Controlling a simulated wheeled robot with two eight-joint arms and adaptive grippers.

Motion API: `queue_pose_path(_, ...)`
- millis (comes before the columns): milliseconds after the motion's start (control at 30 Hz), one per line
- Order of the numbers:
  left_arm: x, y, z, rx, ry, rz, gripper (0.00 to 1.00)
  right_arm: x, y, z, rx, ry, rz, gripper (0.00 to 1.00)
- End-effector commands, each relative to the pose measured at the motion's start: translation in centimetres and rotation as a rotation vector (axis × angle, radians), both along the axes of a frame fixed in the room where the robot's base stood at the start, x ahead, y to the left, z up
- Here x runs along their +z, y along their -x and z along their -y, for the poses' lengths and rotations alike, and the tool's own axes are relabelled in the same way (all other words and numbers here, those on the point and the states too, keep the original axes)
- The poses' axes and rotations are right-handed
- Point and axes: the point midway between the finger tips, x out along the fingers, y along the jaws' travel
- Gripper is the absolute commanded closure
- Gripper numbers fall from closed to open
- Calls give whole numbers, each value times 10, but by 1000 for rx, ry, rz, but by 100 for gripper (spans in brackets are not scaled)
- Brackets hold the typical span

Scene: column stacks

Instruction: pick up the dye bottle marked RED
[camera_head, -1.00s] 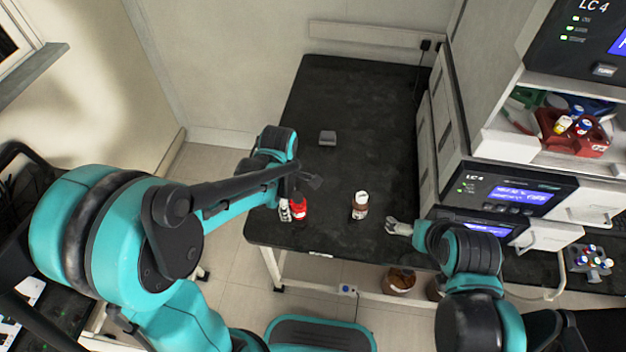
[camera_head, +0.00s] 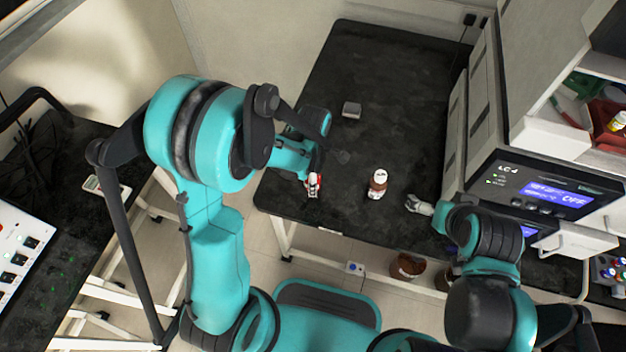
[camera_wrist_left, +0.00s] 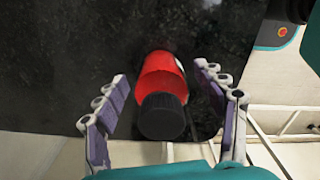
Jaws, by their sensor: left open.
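A red bottle with a black cap (camera_wrist_left: 162,90) stands on the black bench (camera_wrist_left: 60,50) in the left wrist view. A sliver of white label shows on its right side; its wording cannot be read. My left gripper (camera_wrist_left: 165,82) is open, with one purple-padded finger on each side of the bottle and a gap to each. In the head view my left gripper (camera_head: 313,186) is at the bench's front left and hides most of the red bottle. My right gripper (camera_head: 418,205) is low over the front right of the bench, its jaws too small to judge.
A small grey block (camera_head: 351,109) lies farther back. Instruments with displays (camera_head: 545,190) line the right side. The bench's middle and back are mostly clear.

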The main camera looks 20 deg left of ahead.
Motion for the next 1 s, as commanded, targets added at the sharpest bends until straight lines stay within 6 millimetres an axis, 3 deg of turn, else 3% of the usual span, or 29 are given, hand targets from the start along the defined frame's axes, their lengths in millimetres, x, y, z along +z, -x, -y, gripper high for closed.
queue_pose_path(167,1,0,0,0,0,0,30,1,0,0,0,0,0,0)
queue_pose_path(400,1,0,0,0,0,0,89,1,0,0,0,0,0,0)
queue_pose_path(767,4,0,0,0,0,0,89,3,0,0,0,0,0,0)
queue_pose_path(1000,34,0,0,0,0,0,89,19,0,0,0,0,0,0)
